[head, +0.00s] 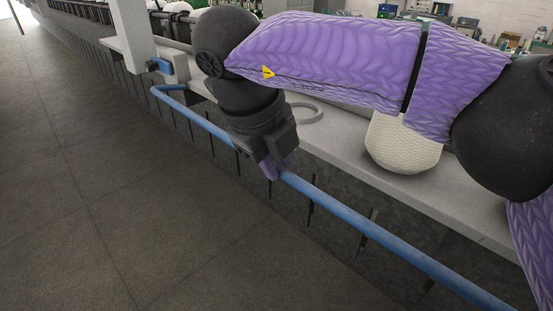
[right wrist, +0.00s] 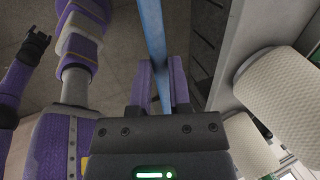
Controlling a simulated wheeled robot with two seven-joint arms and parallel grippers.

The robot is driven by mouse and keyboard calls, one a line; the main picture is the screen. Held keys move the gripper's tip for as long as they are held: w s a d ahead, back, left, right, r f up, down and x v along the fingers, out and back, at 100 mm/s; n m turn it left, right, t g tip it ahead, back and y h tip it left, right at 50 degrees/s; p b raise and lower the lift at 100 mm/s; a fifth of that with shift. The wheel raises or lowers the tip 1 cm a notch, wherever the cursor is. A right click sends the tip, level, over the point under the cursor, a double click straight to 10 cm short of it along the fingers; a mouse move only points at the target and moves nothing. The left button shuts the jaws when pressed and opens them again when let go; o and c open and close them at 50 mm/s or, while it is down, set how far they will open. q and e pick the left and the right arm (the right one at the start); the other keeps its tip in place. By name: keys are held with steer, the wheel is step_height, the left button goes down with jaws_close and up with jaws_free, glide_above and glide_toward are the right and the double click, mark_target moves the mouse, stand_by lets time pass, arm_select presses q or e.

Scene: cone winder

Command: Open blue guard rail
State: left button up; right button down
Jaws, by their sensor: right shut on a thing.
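The blue guard rail (head: 350,217) is a long round bar running along the front of the machine, from a bend at the upper left to the lower right. My right gripper (head: 276,170) reaches down over it, and its purple fingers are shut on the bar about midway along the part in view. In the right wrist view the rail (right wrist: 153,40) runs between the two fingers. The fingers hide a short piece of it. In that view, a dark gripper (right wrist: 36,45), which looks like my left one, shows small at the upper left; its jaws are unclear.
A pale machine ledge (head: 455,205) lies just behind the rail. A white yarn cone (head: 402,147) stands on it under my right forearm. A blue bracket (head: 171,67) sits near the rail's far end. The dark floor (head: 90,190) in front of the rail is clear.

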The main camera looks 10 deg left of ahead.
steer(key=shift+s+a+f+b, duration=0.1)
steer(key=shift+f+b, duration=0.25)
steer(key=shift+f, duration=0.1)
steer(key=shift+s+a+f+b, duration=0.1)
steer(key=shift+f+b, duration=0.25)
steer(key=shift+f, duration=0.1)
steer(key=c, duration=1)
jaws_free()
steer(key=shift+s+a+r, duration=0.2)
steer(key=shift+s, duration=0.25)
steer(key=o, duration=0.4)
steer(key=shift+w+d, duration=0.1)
steer(key=shift+w, duration=0.1)
arm_select(q)
steer(key=shift+s+a+f, duration=0.1)
steer(key=shift+s+f, duration=0.25)
steer(key=shift+f, duration=0.5)
steer(key=shift+r+p, duration=0.45)
steer(key=shift+p, duration=0.15)
arm_select(e)
steer(key=v, duration=0.9)
steer(key=shift+r, duration=0.4)
